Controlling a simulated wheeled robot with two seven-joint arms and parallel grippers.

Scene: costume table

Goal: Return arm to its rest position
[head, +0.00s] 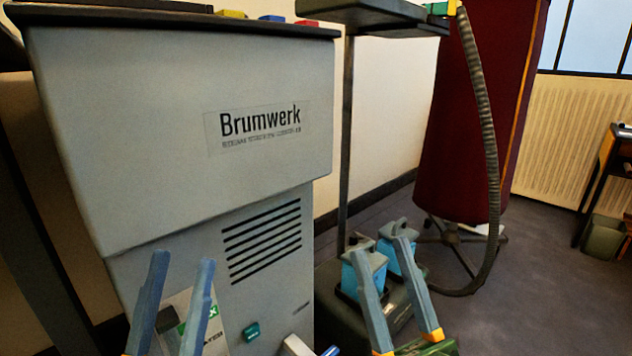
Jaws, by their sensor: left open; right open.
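My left gripper (183,263) is at the lower left, with two blue-grey fingers pointing up and spread apart. Nothing shows between the fingertips. It is in front of the lower part of a grey machine marked Brumwerk (160,110). My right gripper (381,246) is at the lower middle, to the right of the machine. Its two blue-grey fingers, orange at the base, are also spread apart. Light blue and dark objects show behind its fingers, and I cannot tell whether they touch. Most of both arms is out of the picture.
A dark stand with a shelf (365,14) rises right of the machine. A ribbed hose (485,120) hangs from it to near the floor. A dark red padded form (465,130) stands behind. A green bin (604,238) is at the far right. Grey floor (545,285) is clear at right.

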